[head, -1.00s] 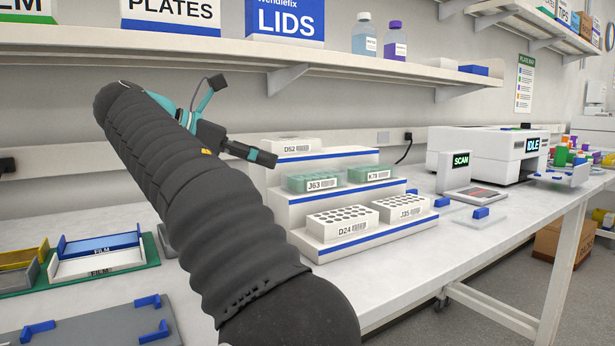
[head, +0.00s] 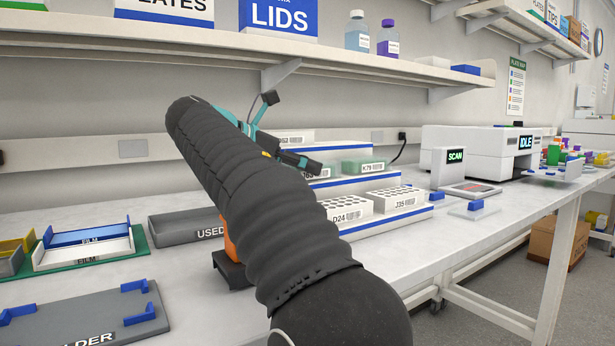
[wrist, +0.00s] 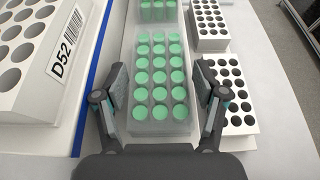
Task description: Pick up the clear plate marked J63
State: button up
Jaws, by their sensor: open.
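The clear plate marked J63 (head: 310,174), with green wells, sits on the middle step of the white stand. In the head view my arm and gripper (head: 305,161) cover most of it, and only part of its label shows. In the wrist view the green-welled plate (wrist: 158,95) lies between the two fingers of my gripper (wrist: 161,85). The fingers are open, one on each side, with a gap to the plate. Its label does not show in the wrist view. Whether the fingertips are level with the plate is hard to tell.
Plate K79 (head: 363,167), also green, stands just beyond on the same step. White plate D52 (wrist: 45,55) is on the higher step at left. White plates D24 (head: 345,210) and J35 (head: 397,199) are on the lower step. A shelf (head: 220,45) runs above.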

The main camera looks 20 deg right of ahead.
jog(key=shift+x, duration=1.05)
jog(key=c, duration=0.9)
jog(key=shift+o, duration=0.2)
